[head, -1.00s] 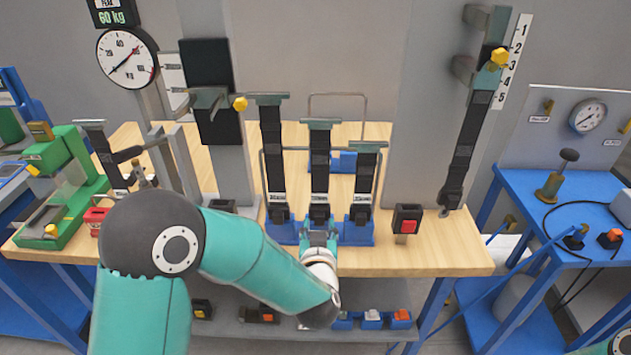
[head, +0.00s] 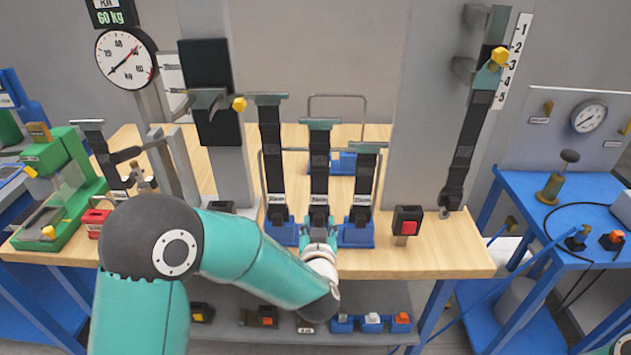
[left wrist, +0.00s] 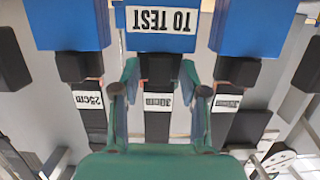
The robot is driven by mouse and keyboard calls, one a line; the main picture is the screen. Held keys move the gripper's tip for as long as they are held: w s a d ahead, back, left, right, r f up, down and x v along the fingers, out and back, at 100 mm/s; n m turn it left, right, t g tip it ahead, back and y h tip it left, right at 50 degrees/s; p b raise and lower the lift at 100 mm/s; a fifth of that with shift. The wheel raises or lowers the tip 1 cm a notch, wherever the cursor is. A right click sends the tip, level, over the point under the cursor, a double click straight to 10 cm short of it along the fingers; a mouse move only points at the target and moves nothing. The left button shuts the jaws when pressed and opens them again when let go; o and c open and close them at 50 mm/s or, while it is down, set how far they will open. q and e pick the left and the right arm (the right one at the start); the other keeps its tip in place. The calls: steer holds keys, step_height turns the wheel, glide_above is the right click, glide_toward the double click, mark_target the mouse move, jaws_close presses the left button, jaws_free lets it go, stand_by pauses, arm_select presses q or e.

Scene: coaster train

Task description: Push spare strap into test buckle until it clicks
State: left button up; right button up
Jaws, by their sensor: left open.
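Three black straps hang side by side over blue holders on the wooden bench: left (head: 272,160), middle (head: 319,165) and right (head: 363,180). Each has a white label near its lower end; I cannot tell from the labels which is the spare. My left gripper (head: 319,228) is at the foot of the middle strap. In the left wrist view my left gripper (left wrist: 160,92) is open, its fingers on either side of the middle strap (left wrist: 158,122); contact cannot be told. A black buckle with a red button (head: 408,221), possibly the test buckle, stands right of the straps.
The middle blue holder (left wrist: 160,42) reads "TO TEST" in the wrist view; the neighbouring holders are close. A long strap (head: 465,150) hangs from a grey post at right. A green device (head: 65,170) stands at left.

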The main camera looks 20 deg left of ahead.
mark_target(319, 198)
arm_select(q)
steer(key=shift+c, duration=0.2)
jaws_close()
steer(key=shift+r, duration=0.2)
steer(key=shift+w+r+p, duration=0.1)
steer(key=shift+r+p, duration=2)
steer(key=shift+r, duration=0.7)
steer(key=shift+s+d+f, duration=0.1)
steer(key=shift+s+d, duration=0.05)
steer(key=shift+s, duration=0.25)
steer(key=shift+s+d+b, duration=0.2)
steer(key=shift+s, duration=0.6)
steer(key=shift+s+d+b, duration=0.25)
steer(key=shift+s, duration=0.6)
steer(key=shift+s+d+b, duration=0.2)
steer(key=shift+s, duration=0.6)
